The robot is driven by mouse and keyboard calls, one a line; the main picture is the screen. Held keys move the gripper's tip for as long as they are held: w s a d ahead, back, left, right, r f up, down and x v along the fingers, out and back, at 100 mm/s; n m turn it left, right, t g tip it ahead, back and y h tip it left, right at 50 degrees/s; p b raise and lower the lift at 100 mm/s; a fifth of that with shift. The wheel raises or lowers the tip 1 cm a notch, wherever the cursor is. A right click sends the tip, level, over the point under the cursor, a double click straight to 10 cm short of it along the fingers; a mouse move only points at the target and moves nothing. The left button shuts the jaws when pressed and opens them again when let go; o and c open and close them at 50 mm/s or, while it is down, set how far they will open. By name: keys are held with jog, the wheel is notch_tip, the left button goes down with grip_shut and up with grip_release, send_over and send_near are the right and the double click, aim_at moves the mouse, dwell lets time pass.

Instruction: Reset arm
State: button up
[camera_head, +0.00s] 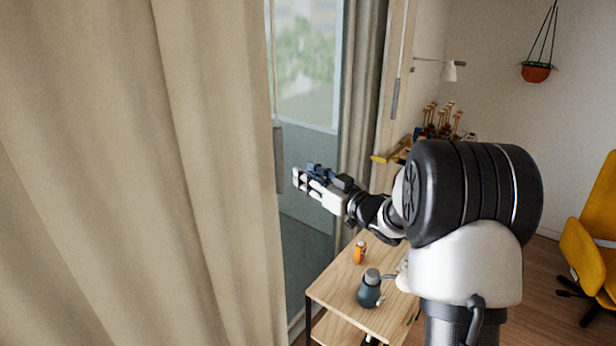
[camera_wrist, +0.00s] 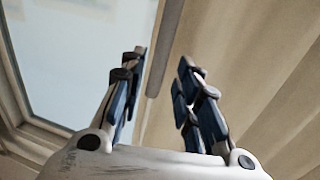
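My gripper (camera_head: 303,177) is stretched out to the left in the head view, in front of the glass door and close to the beige curtain's edge. In the wrist view my gripper (camera_wrist: 160,85) shows two blue-padded fingers spread apart with nothing between them.
A wooden table (camera_head: 333,287) below my arm bears an orange can (camera_head: 360,252) and a dark teal jug (camera_head: 370,290). The curtain (camera_head: 130,170) fills the left. A yellow chair (camera_head: 590,245) stands at the right. A hanging planter (camera_head: 536,73) is at the upper right.

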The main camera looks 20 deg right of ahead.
jog(key=s+f+m+g+h+b, duration=0.2)
jog(key=s+m+g+h+b, duration=0.45)
jog(key=s, duration=0.95)
jog(key=s+a+f+g+b, duration=0.1)
jog(key=s+a+f, duration=0.2)
jog(key=s, duration=0.6)
jog(key=s+a+f+n+g+b, duration=0.1)
jog(key=s+a+f+g+b, duration=0.1)
jog(key=s+f, duration=0.3)
jog(key=s+a+f+n+g+b, duration=0.1)
jog(key=s+a+f, duration=0.3)
jog(key=s, duration=0.9)
jog(key=shift+a+f+g, duration=0.4)
jog(key=shift+f+g, duration=0.05)
jog(key=shift+g, duration=0.3)
jog(key=shift+h, duration=0.25)
jog(key=shift+c, duration=0.2)
